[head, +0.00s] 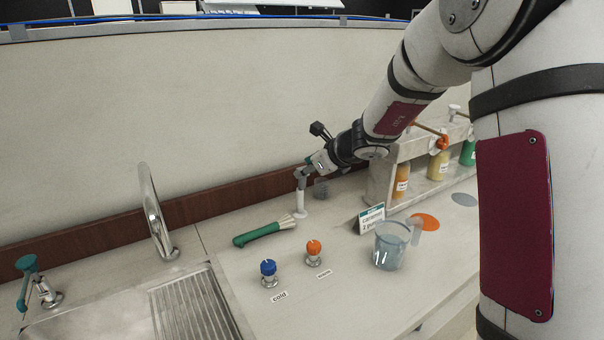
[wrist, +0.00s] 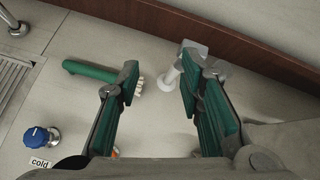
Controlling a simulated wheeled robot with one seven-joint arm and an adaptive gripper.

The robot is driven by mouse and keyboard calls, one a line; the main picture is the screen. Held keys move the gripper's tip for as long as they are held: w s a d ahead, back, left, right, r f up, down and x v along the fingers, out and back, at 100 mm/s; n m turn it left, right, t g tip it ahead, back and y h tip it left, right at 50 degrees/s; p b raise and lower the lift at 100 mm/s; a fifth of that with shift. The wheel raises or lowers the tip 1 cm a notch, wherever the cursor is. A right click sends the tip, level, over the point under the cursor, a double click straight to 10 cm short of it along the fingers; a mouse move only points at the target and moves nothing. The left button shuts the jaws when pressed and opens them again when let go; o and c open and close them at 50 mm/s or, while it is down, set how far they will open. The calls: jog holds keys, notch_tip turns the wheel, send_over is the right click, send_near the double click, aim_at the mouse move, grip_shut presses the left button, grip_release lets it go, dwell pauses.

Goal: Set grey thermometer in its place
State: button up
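My gripper (head: 307,170) hangs over the back of the counter, close to the wall. In the wrist view its two green-padded fingers (wrist: 160,82) stand well apart. A white upright post on a round foot (head: 300,204) stands under the gripper. In the wrist view this post (wrist: 171,78) shows between the fingertips, closer to the right one, with a pale squarish top. I cannot tell whether the fingers touch it. A small grey, partly see-through thing (head: 321,187) sits just behind it. I cannot make out for sure which of these is the grey thermometer.
A green-handled brush (head: 259,234) lies left of the post. A bottle rack (head: 385,172) is right, the sink (head: 130,310) left.

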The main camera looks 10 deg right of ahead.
jog(key=shift+w+d+f+m+h+b, duration=0.25)
jog(key=shift+w+f+m+b, duration=0.4)
jog(key=shift+w+f, duration=0.95)
jog(key=shift+w+d+f+m+h+b, duration=0.2)
jog(key=shift+w+f+m+b, duration=0.45)
jog(key=shift+w+f, duration=0.9)
jog(key=shift+w+d+f+m+h+b, duration=0.25)
jog(key=shift+w+f+m+b, duration=0.4)
jog(key=shift+w+f, duration=0.95)
jog(key=shift+s+f, duration=0.1)
jog(key=shift+s, duration=0.1)
grip_shut()
notch_tip(320, 180, up, 12)
jog(key=p, duration=1.1)
send_over(304, 182)
jog(key=s, duration=0.2)
jog(key=shift+w+d, duration=0.15)
jog(key=shift+d, duration=0.2)
jog(key=shift+a, duration=0.1)
